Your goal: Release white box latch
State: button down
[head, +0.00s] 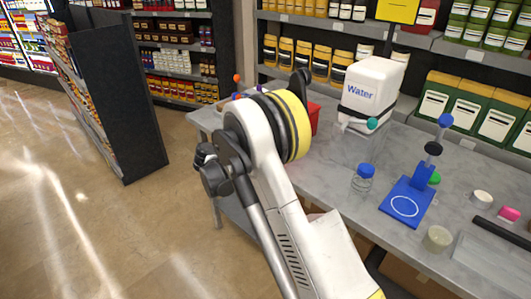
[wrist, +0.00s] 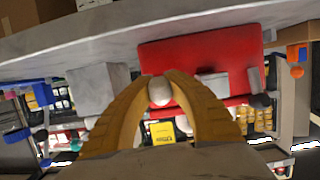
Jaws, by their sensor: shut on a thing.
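In the wrist view, the yellow fingers of my gripper (wrist: 160,84) come together around a small white rounded piece (wrist: 160,93) and are shut on it. This piece is in front of a red case or panel (wrist: 200,58); I cannot tell whether it is the latch. A pale grey-white block (wrist: 97,88) stands left of the fingers. In the head view, a white box marked "Water" (head: 372,86) stands on the grey table, right of my arm. My arm hides the gripper there. A red part (head: 314,118) shows just behind the arm.
The grey table (head: 325,180) also holds a blue-capped jar (head: 363,178), a blue stand (head: 408,202) and small caps. Stocked shelves (head: 320,35) stand behind it. A dark shelf unit (head: 115,95) stands left, with open floor (head: 85,215) in front.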

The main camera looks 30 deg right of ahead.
jog(key=shift+f+h+b, duration=0.45)
jog(key=shift+h+b, duration=0.15)
jog(key=shift+b, duration=0.35)
jog(key=shift+t, duration=0.3)
jog(key=c, duration=1.2)
grip_release()
jog(key=shift+a, duration=0.1)
jog(key=v, duration=1.2)
jog(key=shift+w+f, duration=0.1)
jog(key=shift+f, duration=0.05)
